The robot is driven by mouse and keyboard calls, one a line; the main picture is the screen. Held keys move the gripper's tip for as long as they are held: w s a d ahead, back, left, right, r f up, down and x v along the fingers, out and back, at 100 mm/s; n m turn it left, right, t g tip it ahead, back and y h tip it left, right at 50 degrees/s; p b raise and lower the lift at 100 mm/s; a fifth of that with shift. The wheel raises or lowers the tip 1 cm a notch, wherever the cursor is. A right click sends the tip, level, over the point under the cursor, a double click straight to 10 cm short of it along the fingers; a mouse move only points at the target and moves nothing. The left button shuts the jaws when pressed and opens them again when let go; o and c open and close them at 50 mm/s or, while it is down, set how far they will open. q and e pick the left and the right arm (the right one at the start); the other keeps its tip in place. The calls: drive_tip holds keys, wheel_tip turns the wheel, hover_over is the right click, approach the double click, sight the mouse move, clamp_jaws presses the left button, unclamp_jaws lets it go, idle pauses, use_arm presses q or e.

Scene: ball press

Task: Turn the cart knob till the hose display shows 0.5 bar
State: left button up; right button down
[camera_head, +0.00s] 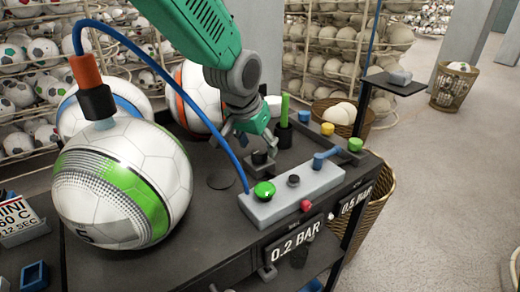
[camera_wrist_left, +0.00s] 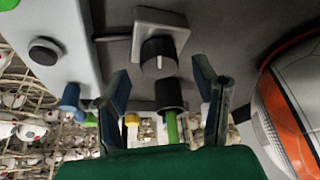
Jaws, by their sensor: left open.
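My left gripper (camera_head: 254,138) reaches down over the cart (camera_head: 215,230), just behind the grey control box (camera_head: 292,194). In the left wrist view my left gripper (camera_wrist_left: 160,75) has its fingers spread, with nothing held. The black cart knob (camera_wrist_left: 158,55), with a white pointer line, sits on a grey square plate (camera_wrist_left: 172,20) just beyond and between the fingertips. In the head view the knob (camera_head: 261,158) shows below the fingers; contact cannot be told. The cart's front edge carries a display (camera_head: 292,240) reading 0.2 BAR and another (camera_head: 355,200) reading 0.5 BAR. My right gripper is not in view.
A green-and-white ball (camera_head: 130,190) with a blue hose (camera_head: 215,135) stands left on the cart. An orange-striped ball (camera_head: 203,95) stands behind it. A green stick (camera_head: 284,112) stands upright near the knob. The box bears a green button (camera_head: 264,190) and blue lever (camera_head: 325,157).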

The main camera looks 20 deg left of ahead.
use_arm(q)
drive_tip(key=v, duration=0.9)
drive_tip(key=shift+r, duration=0.3)
drive_tip(key=shift+s, duration=0.1)
